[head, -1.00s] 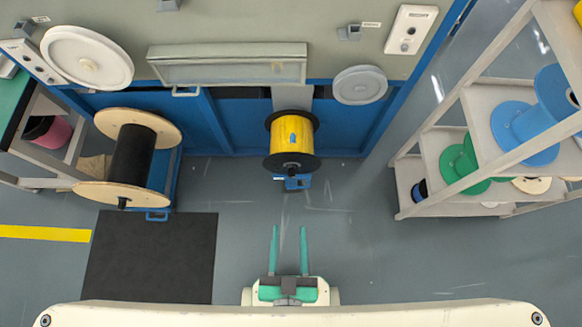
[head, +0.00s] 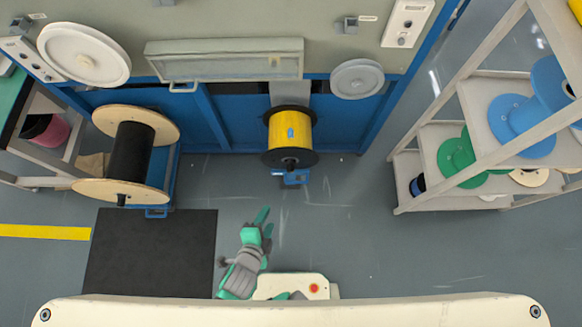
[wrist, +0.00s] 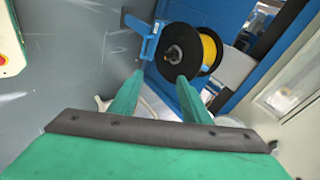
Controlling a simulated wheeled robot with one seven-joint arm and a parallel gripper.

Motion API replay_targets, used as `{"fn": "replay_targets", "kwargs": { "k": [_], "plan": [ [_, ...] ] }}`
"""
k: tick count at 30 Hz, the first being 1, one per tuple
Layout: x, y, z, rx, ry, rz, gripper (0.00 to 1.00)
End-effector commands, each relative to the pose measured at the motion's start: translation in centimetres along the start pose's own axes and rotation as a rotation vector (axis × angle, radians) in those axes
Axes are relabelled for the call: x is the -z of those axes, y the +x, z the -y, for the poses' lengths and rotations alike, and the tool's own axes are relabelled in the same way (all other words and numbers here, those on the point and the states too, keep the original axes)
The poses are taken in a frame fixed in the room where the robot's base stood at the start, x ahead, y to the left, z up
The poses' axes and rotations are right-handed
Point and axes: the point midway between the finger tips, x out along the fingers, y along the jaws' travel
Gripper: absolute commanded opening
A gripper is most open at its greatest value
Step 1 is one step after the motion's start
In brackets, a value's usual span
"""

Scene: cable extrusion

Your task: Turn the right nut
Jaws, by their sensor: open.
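The yellow cable spool (head: 290,133) with black flanges sits right of centre at the machine front. A small dark nut (head: 290,163) shows at the middle of its near flange, above a blue bracket (head: 292,177). In the wrist view, the nut (wrist: 173,54) lies ahead of my gripper, between the lines of the fingers, and the blue bracket (wrist: 150,40) stands to its left. My gripper (head: 266,217) is open and empty, below and left of the spool in the head view. Its green fingers also show in the wrist view (wrist: 160,86). They appear apart from the nut.
A larger wooden spool with black cable (head: 131,152) stands at the left on a blue stand. A dark mat (head: 150,255) lies below it. A shelf rack (head: 430,150) with blue and green spools stands at the right. The floor before the yellow spool is clear.

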Motion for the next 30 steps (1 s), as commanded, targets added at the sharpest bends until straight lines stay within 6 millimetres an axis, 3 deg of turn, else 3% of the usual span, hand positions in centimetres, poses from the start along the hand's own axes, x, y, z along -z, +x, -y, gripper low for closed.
{"fn": "replay_targets", "kwargs": {
  "k": [6,14,24,30],
  "plan": [
    [-2.0,5.3,1.6,-0.110,0.385,0.036,0.43],
    [-2.2,11.2,4.3,-0.233,0.814,0.061,0.43],
    [1.5,17.7,7.2,-0.406,1.332,0.045,0.43],
    [4.7,20.0,7.7,-0.510,1.581,0.010,0.43]
  ]
}}
